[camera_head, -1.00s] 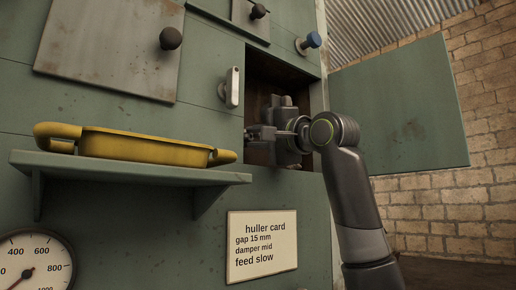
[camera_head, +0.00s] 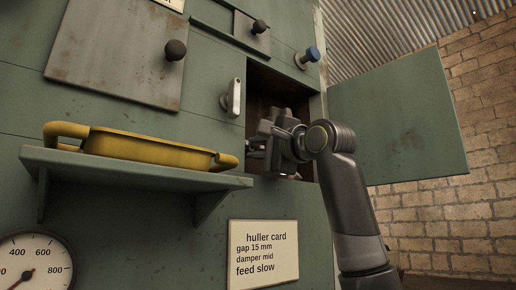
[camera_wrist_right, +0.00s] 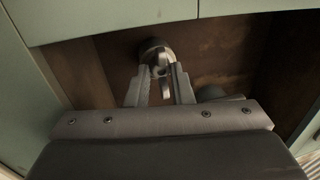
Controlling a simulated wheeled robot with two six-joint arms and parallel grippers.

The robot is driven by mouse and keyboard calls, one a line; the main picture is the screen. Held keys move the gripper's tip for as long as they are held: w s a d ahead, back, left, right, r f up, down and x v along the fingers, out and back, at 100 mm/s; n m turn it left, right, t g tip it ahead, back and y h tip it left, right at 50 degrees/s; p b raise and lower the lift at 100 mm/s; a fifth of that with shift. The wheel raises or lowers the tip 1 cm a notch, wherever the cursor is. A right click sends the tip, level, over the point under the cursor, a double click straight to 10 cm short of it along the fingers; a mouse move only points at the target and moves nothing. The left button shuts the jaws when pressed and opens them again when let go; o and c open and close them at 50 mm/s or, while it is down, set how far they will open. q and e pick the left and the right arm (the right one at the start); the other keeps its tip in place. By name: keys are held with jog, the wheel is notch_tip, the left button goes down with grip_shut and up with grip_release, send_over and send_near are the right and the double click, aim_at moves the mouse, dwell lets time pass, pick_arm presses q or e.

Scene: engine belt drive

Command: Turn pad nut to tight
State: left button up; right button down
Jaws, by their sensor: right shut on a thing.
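My right gripper (camera_head: 258,149) reaches into the open compartment (camera_head: 263,85) of the green machine. In the right wrist view its two fingers (camera_wrist_right: 160,84) are closed about a small metal piece (camera_wrist_right: 162,70), which seems to be the pad nut. The piece stands in front of a dark round part (camera_wrist_right: 153,48) on the compartment's brown back wall. In the head view the nut is hidden by the gripper and the compartment edge. Whether the nut is tight cannot be told. My left gripper is not in view.
The compartment's green door (camera_head: 400,115) stands open to the right. A yellow tray (camera_head: 150,148) sits on a green shelf (camera_head: 130,172) left of the opening. The huller card (camera_head: 263,255) is below.

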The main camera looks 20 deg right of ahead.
jog(key=c, duration=1.3)
grip_release()
jog(key=shift+s+d, duration=0.1)
jog(key=shift+s, duration=0.1)
jog(key=shift+b+v, duration=4.4)
jog(key=shift+v, duration=4.05)
jog(key=shift+w, duration=0.1)
